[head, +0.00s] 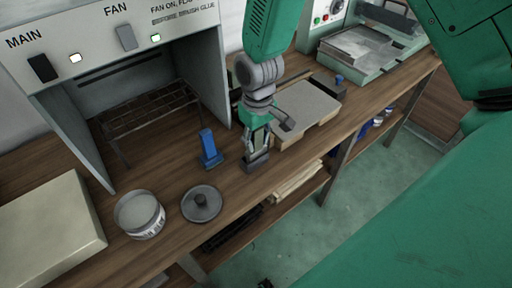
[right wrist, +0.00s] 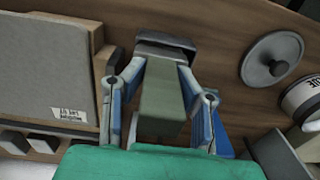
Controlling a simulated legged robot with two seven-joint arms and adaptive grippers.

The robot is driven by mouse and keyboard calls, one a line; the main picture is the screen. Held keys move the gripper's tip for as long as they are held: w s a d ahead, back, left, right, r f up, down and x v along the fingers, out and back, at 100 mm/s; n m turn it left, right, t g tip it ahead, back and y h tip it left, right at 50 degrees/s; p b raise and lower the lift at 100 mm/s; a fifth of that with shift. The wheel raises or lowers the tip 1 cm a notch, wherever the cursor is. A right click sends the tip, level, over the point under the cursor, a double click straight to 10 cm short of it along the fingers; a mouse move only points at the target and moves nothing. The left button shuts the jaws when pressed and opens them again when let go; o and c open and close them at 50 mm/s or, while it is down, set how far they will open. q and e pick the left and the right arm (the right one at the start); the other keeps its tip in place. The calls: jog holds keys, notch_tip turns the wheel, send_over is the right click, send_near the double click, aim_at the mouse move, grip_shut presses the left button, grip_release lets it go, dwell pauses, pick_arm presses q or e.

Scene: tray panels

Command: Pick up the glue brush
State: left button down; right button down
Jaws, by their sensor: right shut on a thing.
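My right gripper (head: 257,143) points down over the wooden bench and is shut on a wide-headed tool that looks like the glue brush. In the right wrist view its grey-green handle (right wrist: 163,98) lies between the two blue-and-grey fingers, with a dark block-shaped head (right wrist: 166,46) at the far end. In the head view the dark head (head: 256,162) is low, at or just above the bench top; I cannot tell whether it touches. The fingers hide most of the handle there. My left gripper is not in view.
A blue upright tool (head: 208,145) stands just left of the gripper. A round grey lid (head: 201,205) and an open glue tin (head: 139,226) are nearer the front. A booth (head: 218,85) stands behind; a pale board stack (head: 308,103) is close on the right.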

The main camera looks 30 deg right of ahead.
jog(key=shift+s+d, duration=0.1)
jog(key=shift+d, duration=0.25)
jog(key=shift+a+r, duration=0.15)
jog(key=shift+a, duration=0.95)
jog(key=shift+w+a+r, duration=0.1)
jog(key=shift+w+r, duration=0.1)
jog(key=shift+r, duration=0.2)
jog(key=r, duration=0.2)
jog(key=d+r, duration=0.1)
jog(key=r, duration=0.5)
jog(key=shift+s+d+r+p, duration=0.15)
jog(key=shift+d+p, duration=0.1)
jog(key=shift+p, duration=0.15)
jog(key=shift+a+r, duration=0.45)
jog(key=shift+a, duration=0.1)
